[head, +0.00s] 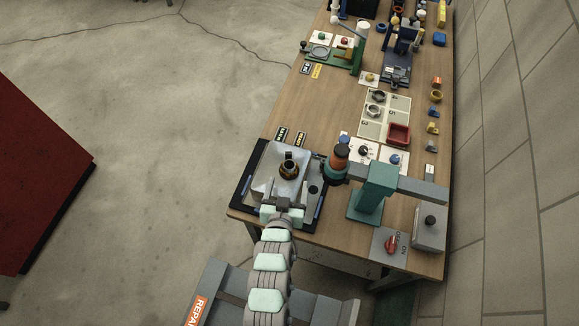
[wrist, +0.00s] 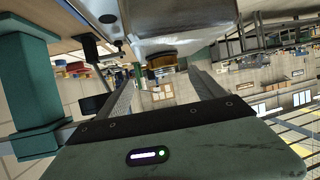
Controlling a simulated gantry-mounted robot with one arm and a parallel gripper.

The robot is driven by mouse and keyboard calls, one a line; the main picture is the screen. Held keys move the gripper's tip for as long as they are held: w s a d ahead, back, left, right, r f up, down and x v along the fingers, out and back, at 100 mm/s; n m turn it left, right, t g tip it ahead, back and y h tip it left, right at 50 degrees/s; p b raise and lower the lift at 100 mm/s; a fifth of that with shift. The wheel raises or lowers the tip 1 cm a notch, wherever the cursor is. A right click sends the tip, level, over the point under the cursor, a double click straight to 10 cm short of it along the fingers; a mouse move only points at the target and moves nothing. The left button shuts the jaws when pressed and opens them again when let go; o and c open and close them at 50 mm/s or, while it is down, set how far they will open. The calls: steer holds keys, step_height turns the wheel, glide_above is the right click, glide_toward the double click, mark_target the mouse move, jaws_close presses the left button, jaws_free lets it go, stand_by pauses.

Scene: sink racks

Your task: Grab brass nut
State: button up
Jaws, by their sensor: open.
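The brass nut (head: 288,171) is a brass-coloured ring around a dark fitting that stands up from the pale metal sink basin (head: 267,185) at the near left of the bench. It also shows in the wrist view (wrist: 161,62), against the basin (wrist: 165,25) at the top. My gripper (head: 284,204) is at the near side of the basin in the head view, short of the nut. In the wrist view my gripper (wrist: 163,82) is open, its fingers apart with the nut ahead between them. No contact with the nut shows.
A teal stand (head: 380,190) with an orange-and-dark tool head (head: 338,160) stands close right of the basin. A red knob (head: 391,244) is at the near right. A numbered mat (head: 398,106) with nuts and a red tray (head: 398,134) lies behind.

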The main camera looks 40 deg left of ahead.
mark_target(288, 172)
steer(key=shift+x, duration=0.8)
steer(key=shift+w+a+p, duration=0.3)
steer(key=shift+w+a, duration=0.05)
steer(key=shift+a, duration=0.1)
steer(key=x, duration=0.4)
steer(key=shift+s+a+p, duration=0.1)
steer(key=shift+a+p, duration=0.1)
steer(key=shift+p, duration=0.15)
steer(key=shift+f, duration=0.1)
steer(key=c, duration=1.5)
